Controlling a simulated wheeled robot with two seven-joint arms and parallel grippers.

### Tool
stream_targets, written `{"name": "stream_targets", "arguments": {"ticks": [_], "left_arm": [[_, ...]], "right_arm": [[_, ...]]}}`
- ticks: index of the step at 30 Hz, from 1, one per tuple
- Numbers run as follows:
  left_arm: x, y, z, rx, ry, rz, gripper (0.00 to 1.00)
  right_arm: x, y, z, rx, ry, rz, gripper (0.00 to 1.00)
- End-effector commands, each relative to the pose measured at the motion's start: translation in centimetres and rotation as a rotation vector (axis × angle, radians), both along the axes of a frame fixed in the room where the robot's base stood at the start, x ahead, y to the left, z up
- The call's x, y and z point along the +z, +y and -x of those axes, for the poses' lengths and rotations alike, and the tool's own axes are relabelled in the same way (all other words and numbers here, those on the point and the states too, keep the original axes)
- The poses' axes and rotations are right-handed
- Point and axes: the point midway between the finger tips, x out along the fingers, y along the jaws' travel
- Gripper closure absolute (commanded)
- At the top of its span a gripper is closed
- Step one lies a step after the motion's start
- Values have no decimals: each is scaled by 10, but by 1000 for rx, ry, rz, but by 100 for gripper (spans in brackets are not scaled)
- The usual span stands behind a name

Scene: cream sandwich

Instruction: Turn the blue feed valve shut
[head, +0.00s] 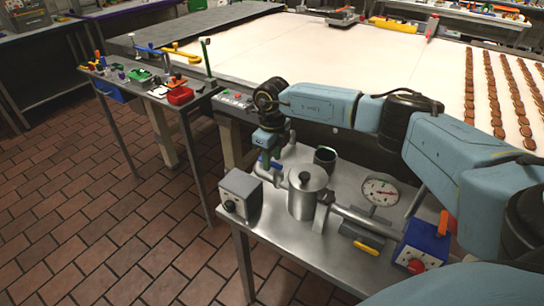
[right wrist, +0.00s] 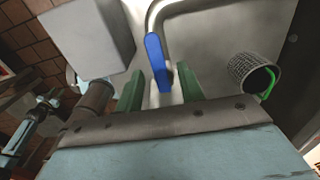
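The blue feed valve handle (head: 276,165) sits on the metal pipe at the back left of the steel bench, left of a lidded steel pot (head: 307,192). In the right wrist view the handle (right wrist: 154,62) is a long blue lever pointing between my fingers. My right gripper (head: 266,154) is just above the valve, pointing down. In its wrist view the two green fingers (right wrist: 160,88) stand on either side of the lever's near end, with a gap showing on both sides. The valve stem is hard to make out. My left gripper does not show.
A grey box with a knob (head: 240,194) stands in front left of the valve. A dark mesh cup (head: 325,159) stands behind the pot. A dial gauge (head: 381,191) and a blue box with a red knob (head: 421,246) are to the right. A conveyor (head: 330,60) lies behind.

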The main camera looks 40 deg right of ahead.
Motion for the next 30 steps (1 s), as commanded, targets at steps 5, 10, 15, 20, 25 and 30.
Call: {"name": "stream_targets", "arguments": {"ticks": [5, 10, 15, 20, 25, 30], "left_arm": [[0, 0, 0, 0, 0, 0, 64], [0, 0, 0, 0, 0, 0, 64], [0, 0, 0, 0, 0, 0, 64], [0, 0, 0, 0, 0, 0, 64], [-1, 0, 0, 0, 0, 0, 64], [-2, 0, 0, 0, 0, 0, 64]], "right_arm": [[0, 0, 0, 0, 0, 0, 62], [0, 0, 0, 0, 0, 0, 81], [0, 0, 0, 0, 0, 0, 100], [0, 0, 0, 4, 0, 0, 100], [0, 1, 0, 39, -1, 0, 100], [0, 2, 1, 125, -1, 0, 100]]}}
